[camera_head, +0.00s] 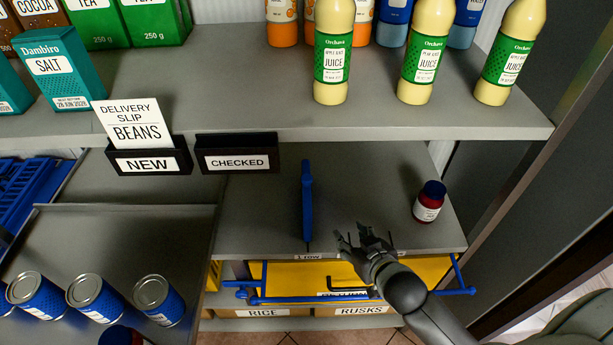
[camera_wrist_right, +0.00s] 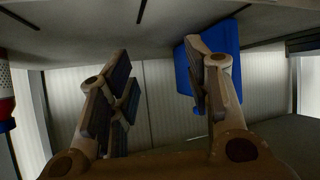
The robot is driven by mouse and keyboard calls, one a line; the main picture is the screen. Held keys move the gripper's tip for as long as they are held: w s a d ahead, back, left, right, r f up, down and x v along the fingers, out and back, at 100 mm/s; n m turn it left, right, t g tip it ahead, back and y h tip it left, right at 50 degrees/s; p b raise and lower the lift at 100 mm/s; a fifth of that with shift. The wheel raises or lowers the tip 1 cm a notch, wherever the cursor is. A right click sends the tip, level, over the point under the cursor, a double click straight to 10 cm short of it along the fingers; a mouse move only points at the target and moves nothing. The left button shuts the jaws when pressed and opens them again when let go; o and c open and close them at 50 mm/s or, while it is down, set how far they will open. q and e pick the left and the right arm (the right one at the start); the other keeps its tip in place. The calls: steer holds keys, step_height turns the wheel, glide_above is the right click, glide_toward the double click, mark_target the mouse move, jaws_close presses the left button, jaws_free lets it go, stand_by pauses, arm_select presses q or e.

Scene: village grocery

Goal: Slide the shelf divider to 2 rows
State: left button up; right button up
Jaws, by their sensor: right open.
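The blue shelf divider (camera_head: 306,200) stands upright on the grey lower shelf (camera_head: 255,215), its front end just above the "1 row" label (camera_head: 308,257) on the shelf's front edge. My right gripper (camera_head: 362,236) is open and empty at the front of that shelf, to the right of the divider and apart from it. In the right wrist view the divider (camera_wrist_right: 182,72) shows beyond one finger of the open right gripper (camera_wrist_right: 158,75), outside the space between the fingers. My left gripper is not in view.
A dark jar with a red-and-white label (camera_head: 429,202) stands right of my right gripper. Blue rails (camera_head: 330,299) run below. Cans (camera_head: 158,300) stand at left.

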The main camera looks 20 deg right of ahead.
steer(key=w+r+n+t+y, duration=0.1)
steer(key=w+r+t+y, duration=0.15)
steer(key=w, duration=0.25)
steer(key=n+t+y, duration=0.2)
steer(key=n+y, duration=0.1)
steer(key=y, duration=0.3)
glide_toward(311, 180)
steer(key=shift+g, duration=0.25)
steer(key=p+x, duration=0.2)
steer(key=x, duration=0.7)
steer(key=shift+w+a+r, duration=0.15)
steer(key=shift+w+r, duration=0.05)
steer(key=shift+w, duration=0.1)
steer(key=shift+x, duration=0.9)
steer(key=shift+f, duration=0.1)
jaws_close()
